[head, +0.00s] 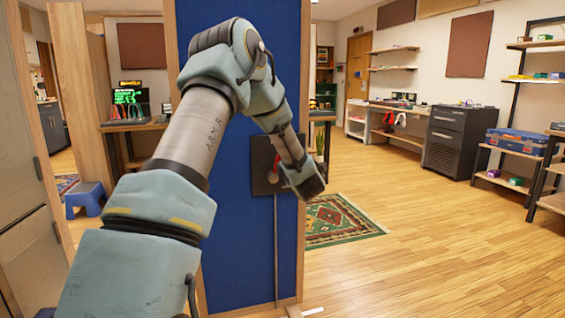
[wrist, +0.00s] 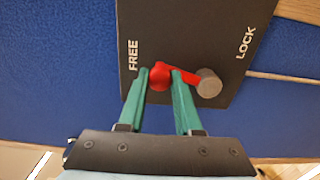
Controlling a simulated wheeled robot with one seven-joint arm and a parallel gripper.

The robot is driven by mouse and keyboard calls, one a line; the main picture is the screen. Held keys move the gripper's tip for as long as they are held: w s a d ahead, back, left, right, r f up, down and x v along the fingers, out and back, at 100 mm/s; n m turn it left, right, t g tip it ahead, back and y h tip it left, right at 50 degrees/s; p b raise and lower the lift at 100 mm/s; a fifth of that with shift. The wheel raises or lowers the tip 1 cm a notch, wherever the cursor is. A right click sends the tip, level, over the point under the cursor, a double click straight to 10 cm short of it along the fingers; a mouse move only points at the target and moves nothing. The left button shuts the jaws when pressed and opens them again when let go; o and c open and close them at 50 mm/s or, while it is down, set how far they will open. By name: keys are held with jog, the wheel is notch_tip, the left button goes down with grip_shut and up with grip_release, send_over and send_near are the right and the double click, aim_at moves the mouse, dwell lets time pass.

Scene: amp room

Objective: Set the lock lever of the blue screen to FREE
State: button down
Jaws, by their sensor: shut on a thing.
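The blue screen (head: 230,200) stands upright in a wooden frame, with a dark lock plate (head: 262,158) on its face. In the wrist view the plate (wrist: 185,30) reads FREE at left and LOCK at right. The red lock lever (wrist: 160,76) lies between a rounded red end at left, on the FREE side, and a grey cylinder (wrist: 209,83) at right. My gripper (wrist: 161,76) has its green fingers closed on the red end. In the head view my forearm and gripper (head: 290,178) hide part of the plate; a bit of red lever (head: 273,177) shows.
A wooden post edges the screen on its right. A green patterned rug (head: 340,220) lies on the floor beyond it. A blue stool (head: 86,198) stands at left. The wooden floor at right is open, up to a dark cabinet (head: 455,143) and shelves.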

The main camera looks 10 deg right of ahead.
jog(key=c, duration=0.6)
grip_release()
jog(key=s+d+b, duration=0.1)
jog(key=s, duration=0.9)
jog(key=shift+s+d, duration=0.15)
jog(key=shift+s, duration=0.25)
jog(key=shift+w, duration=0.1)
